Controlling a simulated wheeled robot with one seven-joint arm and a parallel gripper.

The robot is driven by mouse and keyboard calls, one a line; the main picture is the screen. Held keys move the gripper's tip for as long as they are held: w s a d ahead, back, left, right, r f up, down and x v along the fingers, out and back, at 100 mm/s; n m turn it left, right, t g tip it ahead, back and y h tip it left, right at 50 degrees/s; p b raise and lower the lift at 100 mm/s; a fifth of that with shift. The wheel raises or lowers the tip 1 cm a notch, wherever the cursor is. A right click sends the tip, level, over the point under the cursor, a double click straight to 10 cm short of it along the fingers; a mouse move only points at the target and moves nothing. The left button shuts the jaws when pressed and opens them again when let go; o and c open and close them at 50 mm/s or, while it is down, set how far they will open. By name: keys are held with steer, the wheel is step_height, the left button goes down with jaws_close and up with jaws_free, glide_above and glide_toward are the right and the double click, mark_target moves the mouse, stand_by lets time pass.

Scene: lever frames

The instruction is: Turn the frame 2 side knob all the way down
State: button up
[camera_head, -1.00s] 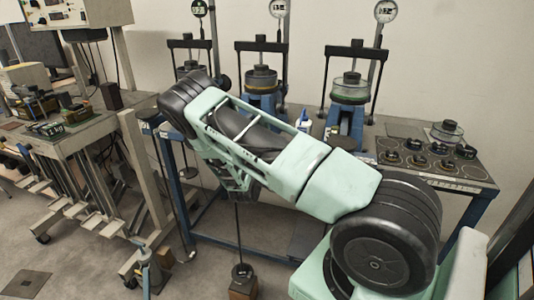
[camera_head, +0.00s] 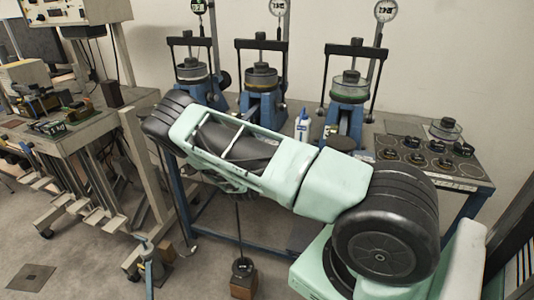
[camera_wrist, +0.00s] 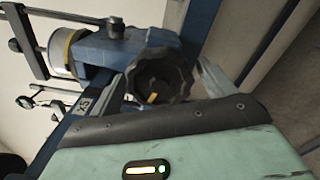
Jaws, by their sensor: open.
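A round black scalloped knob (camera_wrist: 160,76) sits on the side of a blue lever frame (camera_wrist: 112,52) in the wrist view. My gripper (camera_wrist: 163,90) is open, with one fingertip to the left of the knob and one to its right. I cannot tell whether either finger touches it. In the head view, three blue lever frames stand in a row: left (camera_head: 194,86), middle (camera_head: 262,100) and right (camera_head: 343,120). No frame number is readable there. My arm hides my gripper and the knob it is at in the head view.
The frames stand along a dark bench with a blue leg (camera_head: 474,206). A white bottle (camera_head: 303,124) stands between the middle and right frames. Several dark round pieces lie on the bench's right end. Another bench (camera_head: 75,143) stands at left.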

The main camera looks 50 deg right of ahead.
steer(key=p+v, duration=0.1)
steer(key=v, duration=0.4)
steer(key=shift+s+a, duration=0.15)
steer(key=shift+a, duration=0.1)
